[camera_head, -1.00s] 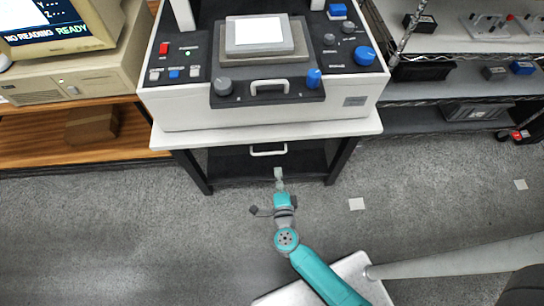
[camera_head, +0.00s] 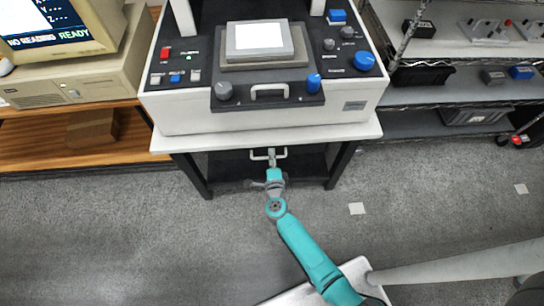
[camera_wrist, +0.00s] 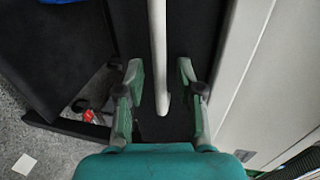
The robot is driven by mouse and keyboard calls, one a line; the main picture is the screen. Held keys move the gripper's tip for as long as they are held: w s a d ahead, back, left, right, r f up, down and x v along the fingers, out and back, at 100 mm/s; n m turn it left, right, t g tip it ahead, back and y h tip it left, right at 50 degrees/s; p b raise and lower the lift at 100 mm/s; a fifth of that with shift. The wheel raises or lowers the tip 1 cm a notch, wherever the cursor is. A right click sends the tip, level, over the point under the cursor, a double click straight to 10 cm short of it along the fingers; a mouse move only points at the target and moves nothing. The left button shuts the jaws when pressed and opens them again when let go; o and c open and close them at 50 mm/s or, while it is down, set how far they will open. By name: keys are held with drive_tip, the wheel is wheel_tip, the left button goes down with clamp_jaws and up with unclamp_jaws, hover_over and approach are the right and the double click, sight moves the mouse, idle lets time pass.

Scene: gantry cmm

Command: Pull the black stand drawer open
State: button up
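The black stand drawer (camera_head: 228,165) sits under the white top of the stand and looks closed. Its white bar handle (camera_head: 258,154) is on the front, partly covered by my gripper (camera_head: 272,155). In the wrist view the handle (camera_wrist: 158,50) runs as a pale bar between the two fingers of my gripper (camera_wrist: 160,68). The fingers are apart, one on each side of the bar, with a gap visible on both sides. The black drawer front (camera_wrist: 190,35) lies behind the bar.
A white measuring machine (camera_head: 200,120) with a knobbed panel and its own pale handle (camera_head: 270,88) stands on top. Black stand legs (camera_head: 342,165) flank the drawer. A wooden desk (camera_head: 60,155) is left, wire shelving (camera_head: 440,100) right. Grey floor (camera_head: 120,235) in front is open.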

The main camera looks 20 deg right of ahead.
drive_tip(key=shift+w+d, duration=0.1)
drive_tip(key=shift+w, duration=0.1)
clamp_jaws()
